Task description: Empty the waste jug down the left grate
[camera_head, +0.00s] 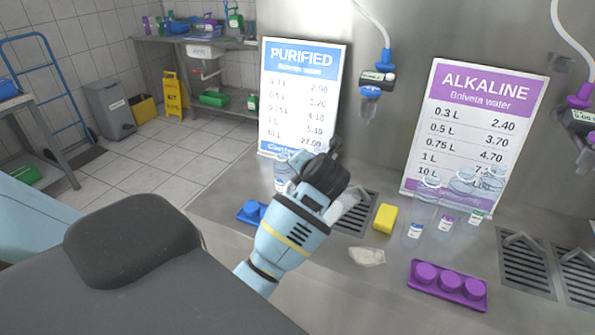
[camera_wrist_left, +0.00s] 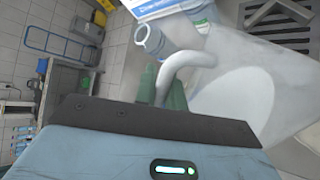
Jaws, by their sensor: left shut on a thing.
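My left gripper (camera_head: 335,172) is above the steel counter, at the near left corner of the left grate (camera_head: 358,214). In the left wrist view its green fingers (camera_wrist_left: 164,84) are shut on the white handle (camera_wrist_left: 186,62) of a translucent jug (camera_wrist_left: 232,88). In the head view only a pale part of the jug (camera_head: 345,203) shows beside my wrist, over or in front of the grate. The rest is hidden, so its tilt and contents cannot be told. The grate also shows in the left wrist view (camera_wrist_left: 283,14). My right gripper is not in view.
Several clear bottles (camera_head: 425,205) stand farther right, behind a purple cap tray (camera_head: 448,286). A blue cap tray (camera_head: 249,212) is left. A blue-collared nozzle (camera_head: 371,91) hangs above.

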